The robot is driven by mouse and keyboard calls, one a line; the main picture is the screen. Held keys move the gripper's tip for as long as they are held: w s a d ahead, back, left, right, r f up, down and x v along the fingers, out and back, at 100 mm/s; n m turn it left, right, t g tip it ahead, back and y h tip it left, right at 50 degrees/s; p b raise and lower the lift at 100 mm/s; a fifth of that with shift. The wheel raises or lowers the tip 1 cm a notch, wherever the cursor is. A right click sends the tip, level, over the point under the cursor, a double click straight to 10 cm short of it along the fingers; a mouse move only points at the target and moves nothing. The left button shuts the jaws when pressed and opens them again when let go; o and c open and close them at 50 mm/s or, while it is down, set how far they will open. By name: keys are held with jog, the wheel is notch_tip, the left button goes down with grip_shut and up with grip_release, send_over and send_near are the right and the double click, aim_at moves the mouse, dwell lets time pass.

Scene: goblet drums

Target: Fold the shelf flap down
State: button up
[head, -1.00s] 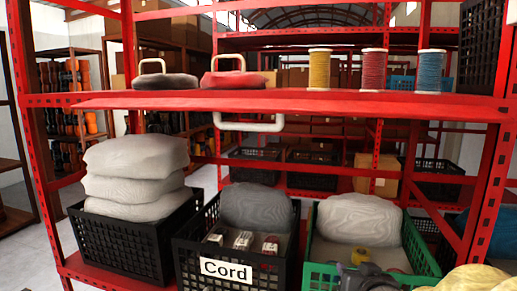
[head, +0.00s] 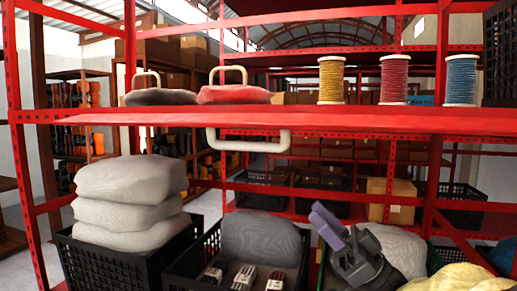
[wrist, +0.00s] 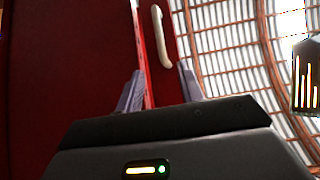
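The red shelf flap (head: 200,119) spans the front of the rack and lies about level, seen nearly edge-on. Its pale U-shaped handle (head: 248,146) hangs below the front edge. My gripper (head: 340,228) is below and to the right of the handle, apart from it, in front of the lower bins. In the wrist view the dark red flap face (wrist: 65,65) fills the left, with the handle (wrist: 160,38) beyond my fingers. The two fingers of my gripper (wrist: 160,88) are spread with nothing held between them.
Red (head: 225,95) and dark (head: 160,96) bags and several thread spools (head: 394,80) stand on the shelf above. Below are black bins (head: 110,262) with grey sacks (head: 130,200). There is open space between the flap and the bins.

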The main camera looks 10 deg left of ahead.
aim_at(256, 146)
jog(key=shift+r, duration=0.1)
jog(key=p+x, duration=0.7)
jog(key=x, duration=1)
jog(key=shift+a+r, duration=0.1)
jog(key=shift+a, duration=0.05)
jog(key=shift+c, duration=0.2)
grip_shut()
